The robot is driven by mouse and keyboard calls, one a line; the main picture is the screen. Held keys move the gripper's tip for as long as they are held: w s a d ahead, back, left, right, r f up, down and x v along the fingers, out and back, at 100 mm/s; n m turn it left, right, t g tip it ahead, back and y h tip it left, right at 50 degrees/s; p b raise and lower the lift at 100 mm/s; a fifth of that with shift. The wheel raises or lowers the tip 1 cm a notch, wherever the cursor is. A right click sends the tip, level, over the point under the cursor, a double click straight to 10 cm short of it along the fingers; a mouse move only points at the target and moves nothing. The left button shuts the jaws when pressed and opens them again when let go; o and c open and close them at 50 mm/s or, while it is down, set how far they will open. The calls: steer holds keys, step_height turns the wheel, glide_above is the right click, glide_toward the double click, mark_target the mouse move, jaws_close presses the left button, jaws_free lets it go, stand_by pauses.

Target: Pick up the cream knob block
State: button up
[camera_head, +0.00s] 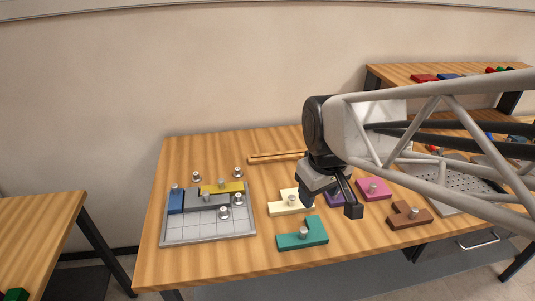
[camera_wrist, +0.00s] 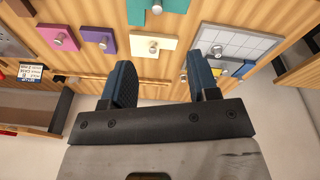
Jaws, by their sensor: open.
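The cream knob block (camera_head: 286,206) lies on the wooden table, right of the grey grid tray, with a metal knob on top. In the wrist view the cream block (camera_wrist: 154,46) lies beyond the fingertips, roughly between them in the picture, with its knob showing. My gripper (camera_head: 331,206) is open and empty, a little right of the cream block and seemingly above the table. In the wrist view my gripper (camera_wrist: 158,78) shows two dark blue fingers spread apart. One finger hides part of the block's right end in the head view.
The grid tray (camera_head: 208,238) holds blue, grey and yellow blocks. A teal block (camera_head: 290,240) lies in front of the cream one. Purple (camera_head: 336,199), pink (camera_head: 366,184) and brown (camera_head: 403,222) blocks lie to the right. A wooden strip (camera_head: 275,157) lies behind.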

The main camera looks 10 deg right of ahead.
steer(key=w+f+n+g, duration=0.1)
steer(key=w+f+n, duration=0.4)
steer(key=w, duration=0.5)
steer(key=n+g, duration=0.1)
steer(key=n, duration=0.5)
glide_above(292, 196)
step_height(292, 196, down, 8)
steer(key=shift+d+f, duration=0.1)
steer(key=shift+f, duration=1.2)
steer(key=shift+f, duration=0.1)
steer(key=shift+s+f, duration=0.1)
steer(key=shift+f, duration=2.45)
steer(key=shift+c, duration=0.3)
